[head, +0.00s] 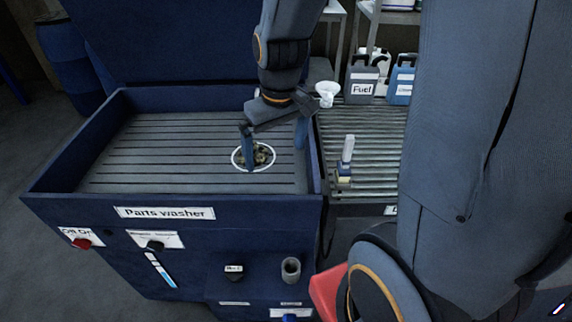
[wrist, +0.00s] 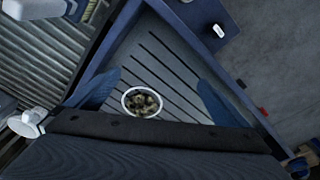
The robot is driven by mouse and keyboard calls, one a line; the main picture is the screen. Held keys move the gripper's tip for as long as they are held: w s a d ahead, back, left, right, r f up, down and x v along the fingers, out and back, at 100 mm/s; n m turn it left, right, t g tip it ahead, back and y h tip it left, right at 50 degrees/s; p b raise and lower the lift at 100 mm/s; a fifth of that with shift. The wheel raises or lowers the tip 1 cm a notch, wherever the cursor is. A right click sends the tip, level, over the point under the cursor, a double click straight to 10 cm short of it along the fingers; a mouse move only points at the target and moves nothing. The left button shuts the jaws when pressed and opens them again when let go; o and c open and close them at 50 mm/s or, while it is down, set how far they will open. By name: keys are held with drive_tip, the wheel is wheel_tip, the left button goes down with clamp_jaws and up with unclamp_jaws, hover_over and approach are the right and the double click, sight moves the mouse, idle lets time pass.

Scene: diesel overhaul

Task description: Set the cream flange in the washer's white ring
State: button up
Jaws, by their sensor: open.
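The cream flange (head: 261,155), mottled cream and brown, lies inside the white ring (head: 235,158) on the slatted deck of the parts washer (head: 130,155). In the wrist view the flange (wrist: 142,102) sits within the white ring (wrist: 124,97), with a dark gap around it. My gripper (head: 274,155) is above the ring, and its near finger hides part of the flange in the head view. Its two blue fingers stand wide apart on either side of the ring in the wrist view (wrist: 158,98). It is open, with nothing between the fingers touching them.
The washer's walls (head: 75,145) surround the deck, and its lid (head: 160,45) stands raised behind. A roller conveyor (head: 365,130) to the right holds a small upright item (head: 346,155), a white funnel (head: 327,92) and fuel cans (head: 361,80). The deck left of the ring is clear.

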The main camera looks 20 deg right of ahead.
drive_tip(key=s+m, duration=0.2)
drive_tip(key=s, duration=0.4)
drive_tip(key=shift+s, duration=0.25)
drive_tip(key=shift+d+f, duration=0.1)
drive_tip(key=shift+f+b, duration=0.65)
drive_tip(key=shift+f, duration=0.1)
drive_tip(key=shift+w, duration=0.1)
idle(1.1)
